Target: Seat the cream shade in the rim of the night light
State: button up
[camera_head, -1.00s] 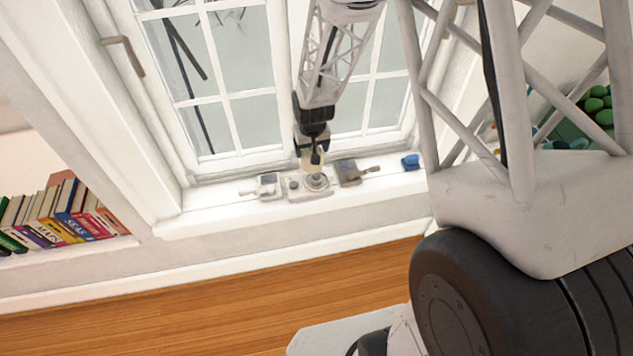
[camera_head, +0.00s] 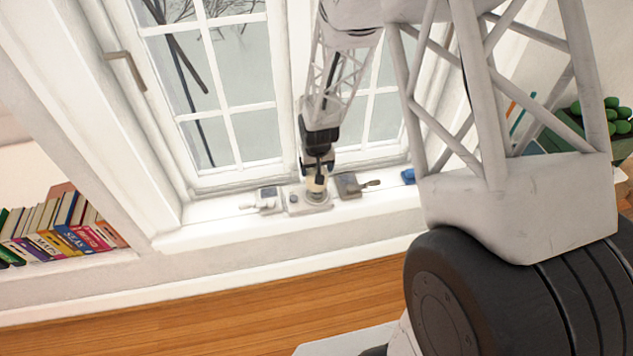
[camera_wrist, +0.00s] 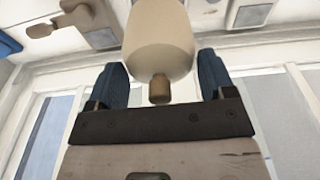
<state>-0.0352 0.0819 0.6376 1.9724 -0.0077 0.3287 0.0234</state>
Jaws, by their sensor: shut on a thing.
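The cream shade (camera_head: 316,183) is held in my gripper (camera_head: 317,167) over the windowsill. In the wrist view the shade (camera_wrist: 160,42) is a rounded cream body with a small brown knob, between the two blue fingers of my gripper (camera_wrist: 161,75). The night light (camera_head: 318,198) is a round grey fitting on a pale base plate on the sill. The shade is just above or at its rim; I cannot tell whether they touch. In the wrist view the shade hides the rim.
A pale latch-like fixture (camera_head: 268,199) lies left of the night light, and a brown block with a handle (camera_head: 349,186) lies close on its right. A blue object (camera_head: 408,176) is farther right on the sill. The window (camera_head: 230,90) rises behind.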

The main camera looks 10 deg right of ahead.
jog(key=shift+f, duration=1.25)
jog(key=shift+f, duration=1.85)
jog(key=shift+f, duration=0.1)
jog(key=o, duration=0.9)
jog(key=shift+s+r, duration=0.25)
jog(key=shift+r, duration=1.75)
jog(key=shift+s+r, duration=0.25)
jog(key=shift+r, duration=1.8)
jog(key=shift+s+r, duration=0.25)
jog(key=shift+r, duration=1.75)
